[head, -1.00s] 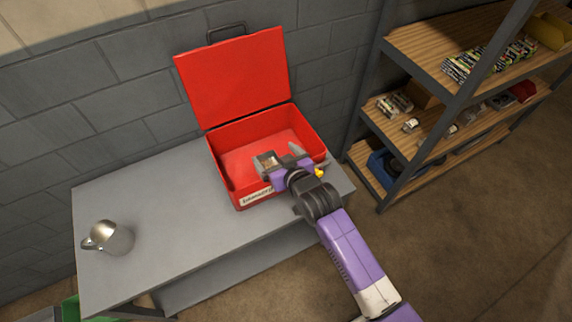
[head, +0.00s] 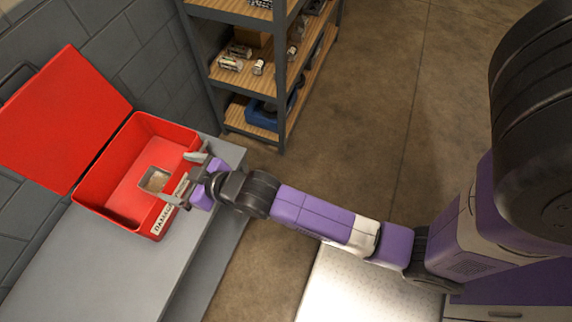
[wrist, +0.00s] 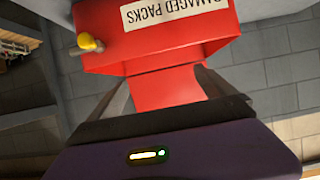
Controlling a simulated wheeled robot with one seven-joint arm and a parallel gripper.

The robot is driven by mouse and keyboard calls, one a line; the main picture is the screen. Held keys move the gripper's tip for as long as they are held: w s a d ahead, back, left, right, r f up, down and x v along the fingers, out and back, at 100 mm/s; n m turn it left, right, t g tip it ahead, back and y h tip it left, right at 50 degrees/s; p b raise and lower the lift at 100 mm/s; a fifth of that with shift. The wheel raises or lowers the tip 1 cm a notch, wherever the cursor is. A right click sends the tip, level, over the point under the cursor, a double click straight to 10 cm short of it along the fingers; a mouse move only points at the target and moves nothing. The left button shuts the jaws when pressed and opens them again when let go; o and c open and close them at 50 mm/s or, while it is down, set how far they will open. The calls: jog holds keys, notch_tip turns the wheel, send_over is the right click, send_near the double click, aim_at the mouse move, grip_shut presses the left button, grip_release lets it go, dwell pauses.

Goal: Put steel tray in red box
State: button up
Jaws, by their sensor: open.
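The red box (head: 165,133) stands open on the grey bench, its lid (head: 60,115) tilted back. A small square steel tray (head: 155,180) with a brownish inside shows within the box's outline, near its front wall; it appears to be inside. My gripper (head: 187,178) is open at the front edge of the box, with its fingers apart. The tray is just ahead of the fingers and appears free of them. The wrist view shows the red box (wrist: 165,85) with its upside-down white label beyond the open fingers; the tray is not visible there.
The grey bench top (head: 90,265) is clear in front of the box. A yellow-tipped piece (wrist: 88,42) shows at the box's side in the wrist view. A shelf rack (head: 282,75) with several items stands behind. Open floor (head: 370,110) lies right of the rack.

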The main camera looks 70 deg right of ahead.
jog(key=s, duration=1.2)
jog(key=s+r+t, duration=0.1)
jog(key=s+r, duration=0.5)
jog(key=s, duration=0.3)
jog(key=s+r, duration=0.7)
jog(key=s, duration=0.3)
jog(key=shift+s+t, duration=0.2)
jog(key=shift+t, duration=0.2)
jog(key=shift+f, duration=0.1)
